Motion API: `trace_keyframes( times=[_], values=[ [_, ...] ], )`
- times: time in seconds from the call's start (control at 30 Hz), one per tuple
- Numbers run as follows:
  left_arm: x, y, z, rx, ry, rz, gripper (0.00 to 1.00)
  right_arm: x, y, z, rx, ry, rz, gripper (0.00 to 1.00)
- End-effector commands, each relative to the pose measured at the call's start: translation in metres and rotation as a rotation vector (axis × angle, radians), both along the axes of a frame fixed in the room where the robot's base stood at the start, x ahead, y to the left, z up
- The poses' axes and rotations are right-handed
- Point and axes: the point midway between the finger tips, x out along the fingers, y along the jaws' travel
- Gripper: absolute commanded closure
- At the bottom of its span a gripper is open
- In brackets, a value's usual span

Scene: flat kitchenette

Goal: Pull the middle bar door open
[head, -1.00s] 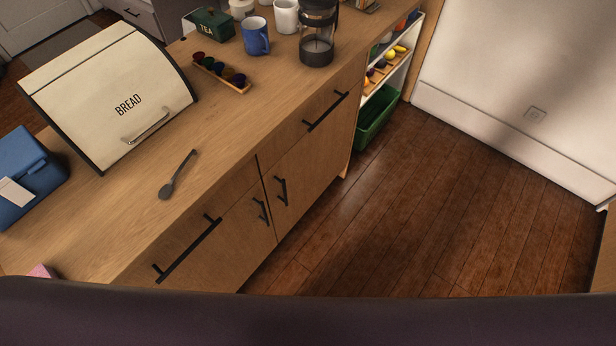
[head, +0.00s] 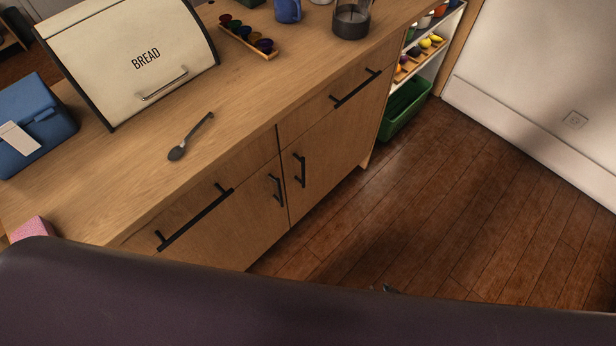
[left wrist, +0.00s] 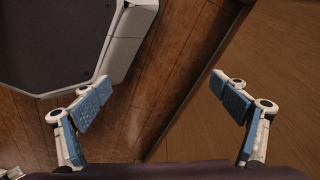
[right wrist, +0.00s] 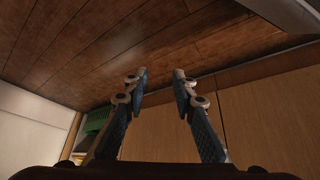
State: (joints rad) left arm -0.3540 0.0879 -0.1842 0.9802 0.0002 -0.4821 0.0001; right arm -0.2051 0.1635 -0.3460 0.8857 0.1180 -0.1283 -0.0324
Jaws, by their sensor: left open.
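The wooden counter front has two lower doors side by side. The left door (head: 245,222) has a black bar handle (head: 277,190), and the right door (head: 325,170) has its own upright bar handle (head: 300,170). Both doors look shut. My right gripper (head: 388,289) shows only as a small tip over the floor, apart from the doors. In the right wrist view my right gripper (right wrist: 160,74) is open and empty, with wooden fronts (right wrist: 265,110) beyond it on the right. My left gripper (left wrist: 160,83) is open, wide and empty; it is not in the head view.
Drawers with long bar handles (head: 355,88) sit above the doors. A bread box (head: 135,60), a dark spoon (head: 190,137) and a blue box (head: 35,120) are on the counter. A green bin (head: 404,108) stands at the shelf beyond. The wooden floor (head: 440,210) is clear.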

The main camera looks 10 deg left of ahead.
Motion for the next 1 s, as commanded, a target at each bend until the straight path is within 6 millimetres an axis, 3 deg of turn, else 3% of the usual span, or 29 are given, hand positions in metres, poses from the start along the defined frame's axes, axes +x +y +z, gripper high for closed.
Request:
trace_keyframes(
  times=[0.03, 0.2, 0.3, 0.4, 0.53, 0.7, 0.83, 1.0],
  values=[
    [0.017, -0.003, -0.019, -0.003, -0.016, 0.002, 0.09, 0.042, 0.014, -0.007, 0.027, -0.089, 0.029, 0.75],
    [0.062, -0.011, -0.018, -0.006, -0.045, 0.009, 0.09, 0.144, 0.069, 0.038, 0.135, -0.347, 0.121, 0.75],
    [0.084, -0.014, -0.012, -0.008, -0.061, 0.013, 0.09, 0.185, 0.105, 0.073, 0.208, -0.487, 0.179, 0.75],
    [0.101, -0.016, -0.004, -0.01, -0.079, 0.017, 0.09, 0.211, 0.142, 0.111, 0.289, -0.615, 0.239, 0.75],
    [0.117, -0.018, 0.012, -0.012, -0.099, 0.021, 0.09, 0.224, 0.184, 0.16, 0.395, -0.758, 0.313, 0.75],
    [0.124, -0.018, 0.034, -0.013, -0.117, 0.024, 0.09, 0.218, 0.221, 0.208, 0.505, -0.871, 0.38, 0.75],
    [0.126, -0.018, 0.044, -0.013, -0.122, 0.025, 0.09, 0.213, 0.232, 0.227, 0.547, -0.908, 0.402, 0.75],
    [0.127, -0.018, 0.056, -0.014, -0.128, 0.026, 0.09, 0.222, 0.243, 0.234, 0.557, -0.916, 0.406, 0.75]
  ],
)
